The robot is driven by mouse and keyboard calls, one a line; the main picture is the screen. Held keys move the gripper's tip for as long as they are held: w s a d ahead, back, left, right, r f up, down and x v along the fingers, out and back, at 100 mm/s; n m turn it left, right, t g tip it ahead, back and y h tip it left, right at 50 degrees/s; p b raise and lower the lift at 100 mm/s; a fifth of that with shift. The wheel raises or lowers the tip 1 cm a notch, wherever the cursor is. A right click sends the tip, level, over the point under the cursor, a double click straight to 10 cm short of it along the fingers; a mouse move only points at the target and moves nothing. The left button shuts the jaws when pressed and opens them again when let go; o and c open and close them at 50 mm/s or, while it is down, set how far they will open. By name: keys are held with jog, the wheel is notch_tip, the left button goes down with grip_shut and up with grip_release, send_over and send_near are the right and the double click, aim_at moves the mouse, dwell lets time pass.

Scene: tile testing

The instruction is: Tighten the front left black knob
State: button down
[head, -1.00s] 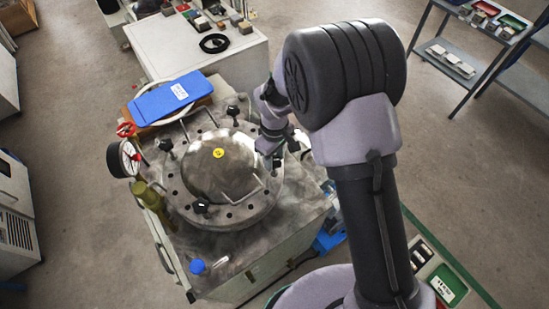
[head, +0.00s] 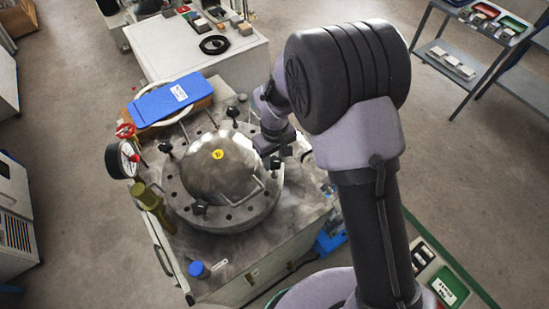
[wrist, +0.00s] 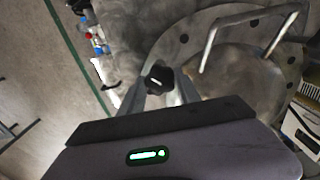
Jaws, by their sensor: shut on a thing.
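A round metal lid (head: 222,172) with a domed centre and a yellow sticker sits on the steel testing unit. My gripper (head: 278,158) is at the lid's right edge. In the wrist view my gripper (wrist: 160,90) has a finger on each side of a black knob (wrist: 158,77) and is shut on it. In the head view my wrist and fingers mostly hide this knob.
A pressure gauge (head: 122,159) stands left of the lid. A blue case (head: 171,98) lies behind it. A blue-capped item (head: 198,269) is at the front. A metal handle (wrist: 245,30) rises near the knob. A white bench (head: 200,55) stands behind.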

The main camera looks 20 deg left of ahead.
jog(key=c, duration=0.9)
grip_release()
jog(key=shift+o, duration=0.2)
jog(key=shift+r, duration=0.15)
notch_tip(320, 180, up, 17)
jog(key=p, duration=0.4)
jog(key=shift+p, duration=0.35)
jog(key=shift+r, duration=0.1)
